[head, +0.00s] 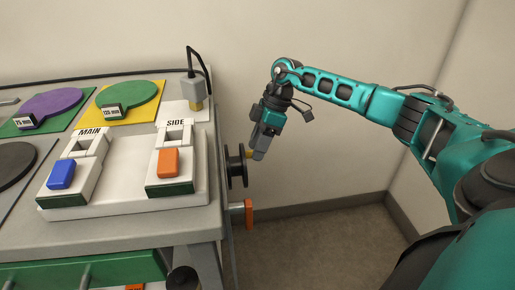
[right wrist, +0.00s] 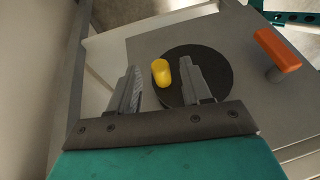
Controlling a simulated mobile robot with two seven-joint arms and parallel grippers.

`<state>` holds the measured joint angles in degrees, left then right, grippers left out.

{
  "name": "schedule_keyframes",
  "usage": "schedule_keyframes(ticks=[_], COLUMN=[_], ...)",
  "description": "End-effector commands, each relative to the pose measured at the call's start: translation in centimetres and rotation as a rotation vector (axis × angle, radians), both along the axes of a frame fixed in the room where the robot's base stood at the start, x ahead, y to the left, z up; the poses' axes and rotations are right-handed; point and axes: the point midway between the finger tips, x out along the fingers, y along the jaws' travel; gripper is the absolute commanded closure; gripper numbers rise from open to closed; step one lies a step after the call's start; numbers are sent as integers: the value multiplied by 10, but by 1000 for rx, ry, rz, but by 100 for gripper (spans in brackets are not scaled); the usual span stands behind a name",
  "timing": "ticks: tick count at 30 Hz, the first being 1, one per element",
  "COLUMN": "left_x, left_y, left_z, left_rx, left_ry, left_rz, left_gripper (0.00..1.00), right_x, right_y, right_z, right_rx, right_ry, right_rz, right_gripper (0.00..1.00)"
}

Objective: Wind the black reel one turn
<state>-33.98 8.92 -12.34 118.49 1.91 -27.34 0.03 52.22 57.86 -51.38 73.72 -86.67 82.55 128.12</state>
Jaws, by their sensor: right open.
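The black reel (head: 236,167) is mounted on the right side of the cart. In the right wrist view the reel (right wrist: 212,75) is a dark disc with a yellow knob (right wrist: 160,72) near its edge. My right gripper (head: 259,155) is beside the reel at the cart's right side. In the right wrist view its two fingers (right wrist: 160,90) are apart, and the yellow knob shows between them, close to the right-hand finger. I cannot tell whether they touch. My left gripper is not in view.
An orange handle (head: 249,213) sticks out from the cart's side below the reel; it also shows in the right wrist view (right wrist: 277,50). The cart top (head: 220,190) carries a white block with blue and orange switches. Open floor lies right of the cart, before the wall.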

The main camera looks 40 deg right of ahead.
Motion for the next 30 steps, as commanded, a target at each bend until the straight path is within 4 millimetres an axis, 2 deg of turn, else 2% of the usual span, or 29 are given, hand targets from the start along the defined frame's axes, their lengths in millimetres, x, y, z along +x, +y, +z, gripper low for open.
schedule_keyframes(ticks=[10, 25, 30], left_x=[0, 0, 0], left_y=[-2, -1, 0], left_z=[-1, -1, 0], left_rx=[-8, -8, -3], left_ry=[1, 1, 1], left_rz=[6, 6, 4], left_gripper=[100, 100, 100], right_x=[0, 0, 0], right_y=[2, 2, 2], right_z=[-4, -3, -3], right_rx=[0, 0, -1], right_ry=[1, 0, -1], right_rz=[0, 0, 1], right_gripper=[52, 99, 100])
